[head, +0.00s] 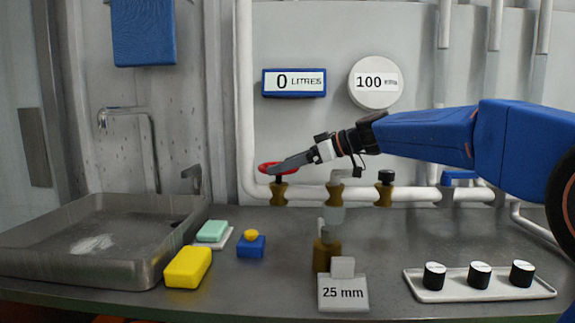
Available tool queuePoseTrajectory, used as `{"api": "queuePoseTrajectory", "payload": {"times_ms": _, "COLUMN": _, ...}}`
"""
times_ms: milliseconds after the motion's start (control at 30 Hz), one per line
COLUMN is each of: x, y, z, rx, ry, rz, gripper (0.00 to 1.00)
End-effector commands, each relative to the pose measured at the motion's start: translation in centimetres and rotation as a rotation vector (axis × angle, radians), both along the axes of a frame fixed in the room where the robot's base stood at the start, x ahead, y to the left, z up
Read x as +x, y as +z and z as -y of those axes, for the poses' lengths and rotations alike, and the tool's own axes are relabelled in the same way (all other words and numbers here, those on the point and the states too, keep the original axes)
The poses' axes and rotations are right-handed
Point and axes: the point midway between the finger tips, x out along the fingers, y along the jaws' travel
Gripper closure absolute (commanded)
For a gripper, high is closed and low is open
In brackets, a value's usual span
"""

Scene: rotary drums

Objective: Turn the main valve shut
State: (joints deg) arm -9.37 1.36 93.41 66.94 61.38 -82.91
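A red handwheel (263,167) sits on a brass valve body (279,193) at the left end of the white pipe along the back wall. My gripper (275,169) reaches in from the right, with its dark fingers at the handwheel, overlapping the wheel's right side in the picture. The fingers show edge-on as one shape, so I cannot tell whether they grip the rim. A second brass valve with a black knob (386,177) and a blue handle (459,175) are farther right on the pipe. No label shows which one is the main valve.
A blue display reads 0 litres (294,83); a round white dial reads 100 (375,82). A sink (100,240), sponges, a blue block with a yellow button (251,247), a 25 mm sign (343,293) and a tray (480,295) with black-sided cylinders stand on the counter.

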Motion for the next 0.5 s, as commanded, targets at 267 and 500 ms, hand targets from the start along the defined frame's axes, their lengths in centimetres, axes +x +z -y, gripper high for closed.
{"api": "queuePoseTrajectory", "payload": {"times_ms": 267, "x": -0.69, "y": 0.03, "z": -0.32, "rx": -0.001, "ry": -0.175, "rz": 0.002, "gripper": 0.33}}
{"api": "queuePoseTrajectory", "payload": {"times_ms": 500, "x": -0.98, "y": -0.02, "z": -0.56, "rx": -0.001, "ry": -0.340, "rz": 0.002, "gripper": 0.33}}
